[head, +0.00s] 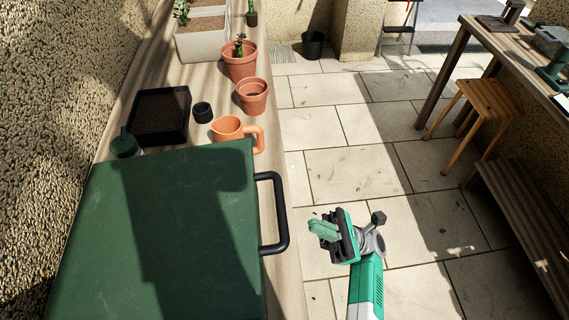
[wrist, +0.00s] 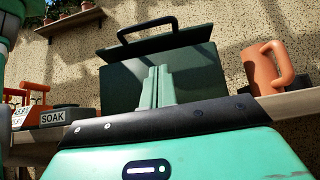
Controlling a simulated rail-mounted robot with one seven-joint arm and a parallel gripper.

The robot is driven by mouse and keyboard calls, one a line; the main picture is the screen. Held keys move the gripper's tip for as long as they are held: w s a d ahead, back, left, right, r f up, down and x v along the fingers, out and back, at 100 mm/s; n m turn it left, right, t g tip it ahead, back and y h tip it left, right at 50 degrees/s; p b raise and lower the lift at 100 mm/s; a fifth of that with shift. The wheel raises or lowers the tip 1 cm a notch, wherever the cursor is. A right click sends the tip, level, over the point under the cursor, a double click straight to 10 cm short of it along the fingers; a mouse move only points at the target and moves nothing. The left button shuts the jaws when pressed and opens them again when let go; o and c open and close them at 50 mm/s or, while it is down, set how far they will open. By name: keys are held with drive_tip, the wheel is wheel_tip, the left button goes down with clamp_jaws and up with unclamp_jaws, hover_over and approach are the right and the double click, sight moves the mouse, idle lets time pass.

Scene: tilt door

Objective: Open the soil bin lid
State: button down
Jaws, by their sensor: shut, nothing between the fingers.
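The soil bin's dark green lid (head: 165,230) fills the lower left of the head view and looks closed. Its black bar handle (head: 282,215) stands out from the lid's right edge. In the wrist view the lid (wrist: 165,43) shows above the bin's dark green front (wrist: 205,75), with the handle (wrist: 150,25) at the top. My gripper (head: 322,230) is to the right of the handle, apart from it, over the paved floor. Its green fingers (wrist: 157,88) are together and empty, in front of the bin in the wrist view.
An orange mug (head: 228,130) stands on the bench just behind the bin, with terracotta pots (head: 252,97) and a black tray (head: 160,115) beyond. A SOAK label (wrist: 53,117) is left of the bin. The floor right of the bench is open, up to a wooden stool (head: 485,97).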

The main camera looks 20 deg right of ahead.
drive_tip(key=p+x, duration=0.1)
drive_tip(key=x, duration=0.2)
drive_tip(key=s+p+x, duration=0.1)
drive_tip(key=p+x, duration=0.1)
drive_tip(key=x, duration=0.1)
drive_tip(key=p+x, duration=0.1)
drive_tip(key=x, duration=0.2)
drive_tip(key=shift+s+a+r+p, duration=0.1)
drive_tip(key=shift+s+a+p, duration=0.1)
drive_tip(key=shift+a+p, duration=0.2)
drive_tip(key=shift+w+r, duration=0.1)
drive_tip(key=shift+r, duration=2.1)
